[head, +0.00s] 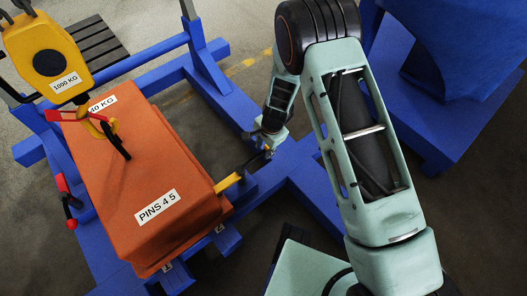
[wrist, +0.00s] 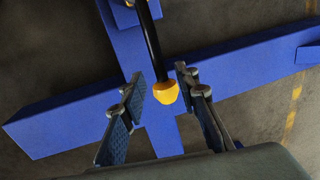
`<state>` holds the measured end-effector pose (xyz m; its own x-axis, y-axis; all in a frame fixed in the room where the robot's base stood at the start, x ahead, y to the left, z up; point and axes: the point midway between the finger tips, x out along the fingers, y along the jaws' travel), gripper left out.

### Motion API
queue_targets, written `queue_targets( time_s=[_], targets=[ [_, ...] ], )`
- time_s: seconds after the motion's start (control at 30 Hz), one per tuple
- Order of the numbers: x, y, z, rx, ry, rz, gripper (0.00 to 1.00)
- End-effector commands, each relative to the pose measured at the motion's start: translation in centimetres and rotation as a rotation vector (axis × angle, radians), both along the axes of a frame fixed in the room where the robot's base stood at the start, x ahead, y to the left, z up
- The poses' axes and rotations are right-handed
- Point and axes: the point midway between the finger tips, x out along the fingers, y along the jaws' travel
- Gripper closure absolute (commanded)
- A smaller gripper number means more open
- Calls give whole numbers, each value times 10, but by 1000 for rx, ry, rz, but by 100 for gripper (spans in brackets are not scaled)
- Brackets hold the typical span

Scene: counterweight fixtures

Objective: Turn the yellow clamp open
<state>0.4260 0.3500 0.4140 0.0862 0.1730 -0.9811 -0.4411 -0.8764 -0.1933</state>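The yellow clamp (head: 229,183) sits at the right lower edge of the orange counterweight (head: 150,165). Its thin black handle reaches up and right towards my gripper (head: 267,143). In the wrist view the black handle (wrist: 150,35) comes down from the top and ends in a yellow tip (wrist: 165,93). My gripper (wrist: 160,74) is open there, one finger on each side of the handle's end. The right finger is nearer to the tip, and I see a gap on the left. Whether the right finger touches it I cannot tell.
Blue frame beams (wrist: 235,70) run below the gripper and cross under the handle. A yellow 1000 KG hook block (head: 45,50) hangs over the counterweight's far end. A red-handled lever (head: 67,200) is at its left side. Blue equipment (head: 395,95) stands at the right.

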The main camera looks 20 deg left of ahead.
Motion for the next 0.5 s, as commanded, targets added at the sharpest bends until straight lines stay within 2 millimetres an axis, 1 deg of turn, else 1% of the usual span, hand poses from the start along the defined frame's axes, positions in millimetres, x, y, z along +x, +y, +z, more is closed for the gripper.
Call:
queue_targets(
  time_s=[0.03,0.13,0.47,0.5],
  targets=[
    [1,1,-8,0,0,0,71],
    [1,3,-15,1,0,0,71],
    [2,4,-17,1,-2,0,71],
    [2,4,-17,0,-1,0,73]
  ],
)
